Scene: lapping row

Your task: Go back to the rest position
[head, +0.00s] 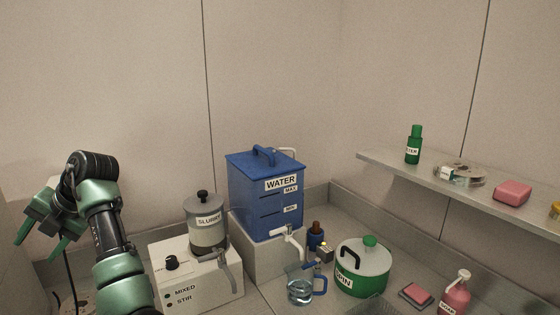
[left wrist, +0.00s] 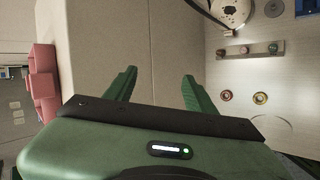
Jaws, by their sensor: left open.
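My left gripper (head: 45,225) is raised at the left of the head view, with its green fingers pointing down and to the left. In the left wrist view the two green fingers (left wrist: 156,90) stand wide apart with nothing between them. The gripper is open and empty, to the left of the white slurry machine. My right gripper does not show in either view.
Right of my left arm stand the white stir base (head: 195,276), the grey slurry pot (head: 207,226), the blue water tank (head: 262,205), a clear jug (head: 300,290) and the green spin pot (head: 362,270). A wall shelf (head: 400,167) holds a green bottle (head: 413,145).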

